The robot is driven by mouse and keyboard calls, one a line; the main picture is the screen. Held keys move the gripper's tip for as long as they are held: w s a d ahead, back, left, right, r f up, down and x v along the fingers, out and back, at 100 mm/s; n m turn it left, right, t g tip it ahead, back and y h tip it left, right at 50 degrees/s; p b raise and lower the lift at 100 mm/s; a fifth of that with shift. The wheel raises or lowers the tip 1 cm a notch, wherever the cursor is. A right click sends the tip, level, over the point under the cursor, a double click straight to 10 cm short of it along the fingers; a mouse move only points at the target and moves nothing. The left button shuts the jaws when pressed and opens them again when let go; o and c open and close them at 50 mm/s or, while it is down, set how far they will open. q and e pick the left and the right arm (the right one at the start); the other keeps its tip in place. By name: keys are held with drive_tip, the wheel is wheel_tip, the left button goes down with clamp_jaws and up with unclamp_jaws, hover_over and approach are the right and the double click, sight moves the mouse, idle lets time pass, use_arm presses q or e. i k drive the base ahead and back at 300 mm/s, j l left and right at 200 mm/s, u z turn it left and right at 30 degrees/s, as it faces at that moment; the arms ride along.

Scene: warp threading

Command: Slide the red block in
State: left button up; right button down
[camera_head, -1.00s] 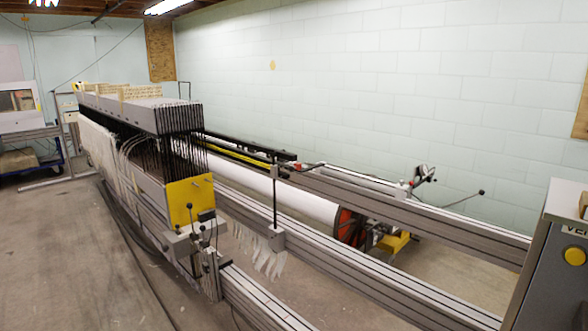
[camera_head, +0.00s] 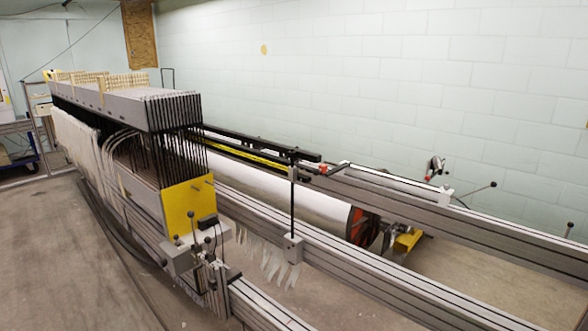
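A small red piece (camera_head: 323,169) sits at the end of the dark rails in the middle of the picture, close to the top of an upright black rod (camera_head: 292,208). It may be the red block, but it is too small to make out its shape or whether it is fully seated. Neither of my grippers is in view.
A long loom frame with a stack of grey harness bars (camera_head: 125,105) and a yellow end plate (camera_head: 188,208) fills the left and middle. A white roller (camera_head: 300,203) lies behind the front beam (camera_head: 370,278). Bare floor (camera_head: 70,270) is free at the left.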

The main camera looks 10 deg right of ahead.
sight(322, 168)
drive_tip(key=i+j+u, duration=0.15)
drive_tip(key=i+j, duration=1.05)
drive_tip(key=i, duration=0.15)
